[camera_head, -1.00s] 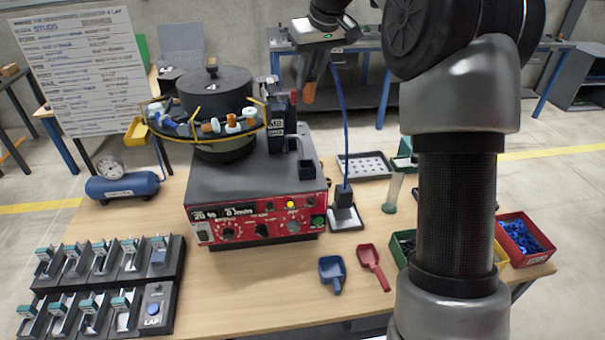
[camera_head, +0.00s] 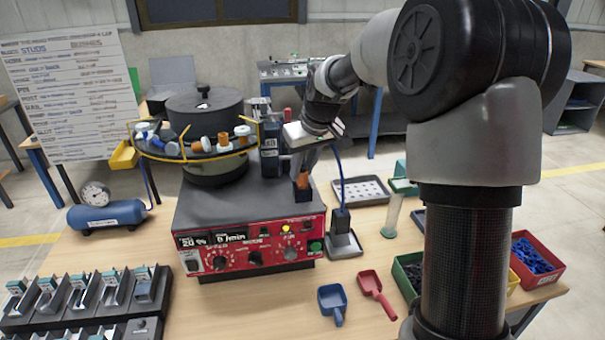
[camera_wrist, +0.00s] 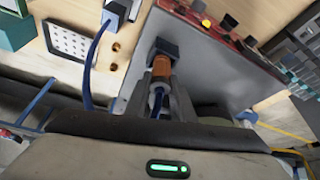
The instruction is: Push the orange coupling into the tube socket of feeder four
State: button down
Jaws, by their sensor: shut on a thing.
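Feeder four (camera_head: 250,205) stands on the table in the head view, with a round lidded bowl on top and a red control panel in front. My gripper (camera_head: 303,168) points down over its right side. It is shut on the orange coupling (camera_head: 302,181), which also shows between the fingers in the wrist view (camera_wrist: 161,68). The dark square tube socket (camera_wrist: 165,47) is directly beyond the coupling's far end. The coupling's end meets the socket's mouth or is very close; I cannot tell how deep it sits. A pale piece with blue (camera_wrist: 157,93) shows behind the coupling.
A dark upright box (camera_head: 270,150) stands close left of my gripper. A blue cable (camera_head: 339,180) rises from a small stand (camera_head: 342,222) at the right. A perforated tray (camera_head: 362,191) lies beyond. Blue (camera_head: 331,300) and red (camera_head: 375,290) scoops lie in front.

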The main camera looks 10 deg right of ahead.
jog(key=shift+f, duration=0.7)
jog(key=shift+f, duration=0.15)
jog(key=c, duration=1.5)
grip_release()
jog(key=shift+r, duration=0.45)
jog(key=shift+p+v, duration=0.45)
jog(key=shift+v, duration=5.25)
